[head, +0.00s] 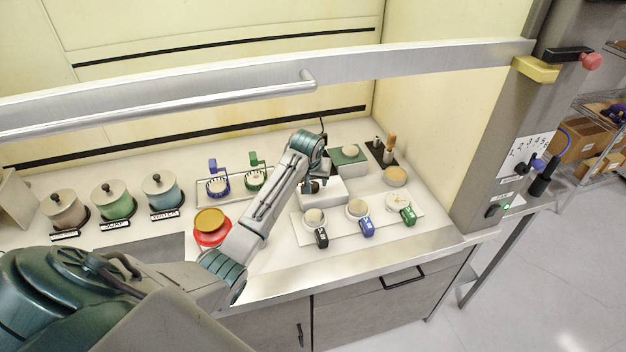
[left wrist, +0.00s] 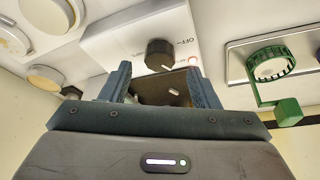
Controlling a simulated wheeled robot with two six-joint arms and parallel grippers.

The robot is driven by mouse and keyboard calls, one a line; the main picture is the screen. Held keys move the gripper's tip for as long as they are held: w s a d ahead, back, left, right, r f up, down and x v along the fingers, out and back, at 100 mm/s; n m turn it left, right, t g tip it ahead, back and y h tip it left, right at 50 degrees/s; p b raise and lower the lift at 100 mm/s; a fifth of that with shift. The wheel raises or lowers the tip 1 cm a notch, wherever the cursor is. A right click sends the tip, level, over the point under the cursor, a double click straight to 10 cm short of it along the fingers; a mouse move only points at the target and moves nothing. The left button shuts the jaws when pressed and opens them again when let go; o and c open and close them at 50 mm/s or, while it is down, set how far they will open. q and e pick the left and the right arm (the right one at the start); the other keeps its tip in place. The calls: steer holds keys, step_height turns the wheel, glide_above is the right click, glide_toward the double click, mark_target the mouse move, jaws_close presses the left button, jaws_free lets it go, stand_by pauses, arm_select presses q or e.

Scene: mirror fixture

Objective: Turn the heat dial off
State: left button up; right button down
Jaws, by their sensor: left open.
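The heat dial (left wrist: 160,54) is a black knob on the face of a white box (left wrist: 118,38). "OFF" is printed beside it. In the left wrist view the dial lies just beyond my fingertips, roughly centred between them, with no clear contact. I cannot tell exactly which way its pointer faces. My left gripper (left wrist: 160,78) is open and empty, its two blue-grey fingers apart. In the head view the left gripper (head: 313,186) is at the left end of the white box (head: 350,192), where my arm hides the dial.
Blue (head: 217,187) and green (head: 255,178) handled items stand left of the gripper. A red and yellow round container (head: 210,222) is beside my forearm. A tray (head: 375,232) with several tagged pots lies in front of the box. A metal sash bar (head: 250,83) crosses above.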

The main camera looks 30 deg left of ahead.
mark_target(313, 185)
arm_select(q)
steer(key=shift+p+x, duration=0.3)
steer(key=shift+x, duration=1.4)
steer(key=c, duration=1)
